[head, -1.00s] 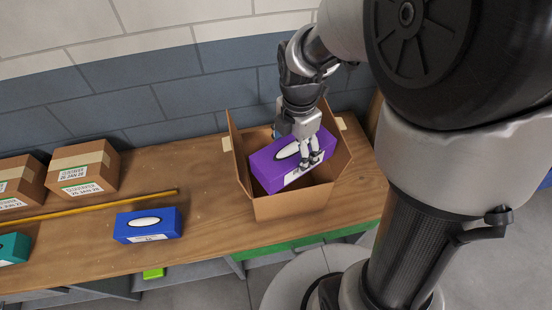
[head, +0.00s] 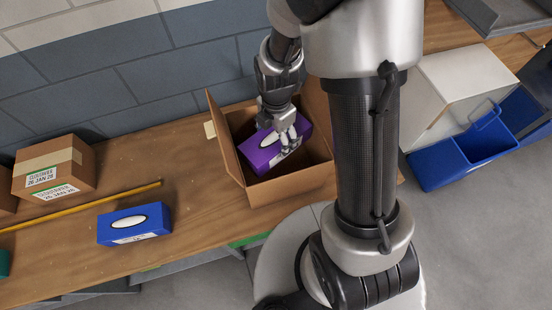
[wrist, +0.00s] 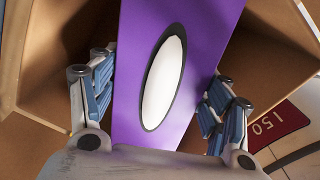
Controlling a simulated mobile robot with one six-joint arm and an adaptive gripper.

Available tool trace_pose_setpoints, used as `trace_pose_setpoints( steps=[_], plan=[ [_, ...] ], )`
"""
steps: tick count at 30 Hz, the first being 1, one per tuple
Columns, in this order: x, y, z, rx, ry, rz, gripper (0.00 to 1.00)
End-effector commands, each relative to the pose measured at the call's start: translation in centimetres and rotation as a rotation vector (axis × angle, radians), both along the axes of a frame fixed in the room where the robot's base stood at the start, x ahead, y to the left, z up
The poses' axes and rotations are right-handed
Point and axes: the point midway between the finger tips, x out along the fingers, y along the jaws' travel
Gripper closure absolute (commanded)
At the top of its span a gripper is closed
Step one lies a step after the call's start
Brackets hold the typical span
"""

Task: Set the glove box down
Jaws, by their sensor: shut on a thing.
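A purple glove box (head: 262,154) with a white oval opening is inside the open cardboard box (head: 292,184), tilted in the head view. My gripper (head: 285,146) comes down from above with its fingers on the glove box. In the wrist view, the glove box (wrist: 190,60) runs between the two blue-padded fingers, and my gripper (wrist: 158,105) is shut on it. Cardboard walls (wrist: 50,60) show on both sides. I cannot tell whether the glove box touches the carton's floor.
A blue glove box (head: 135,224) lies on the wooden bench (head: 190,165), with a yellow stick (head: 90,205) behind it. A taped carton (head: 55,168) stands at left. A blue bin (head: 465,150) is at right. Bare bench lies left of the open carton.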

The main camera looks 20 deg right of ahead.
Motion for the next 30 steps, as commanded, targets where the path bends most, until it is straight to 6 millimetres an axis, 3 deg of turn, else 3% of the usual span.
trace_pose_setpoints(
  steps=[3,9,17,24,30],
  plan=[
    [-0.1,0.0,-3.6,0.000,0.003,0.000,0.69],
    [0.0,0.0,-7.4,0.000,0.002,0.000,0.69],
    [0.1,0.0,-9.0,0.000,-0.001,0.000,0.69],
    [0.0,0.0,-12.4,0.000,0.000,0.000,0.69],
    [0.1,0.0,-12.4,0.000,-0.002,0.000,0.69]
  ],
)
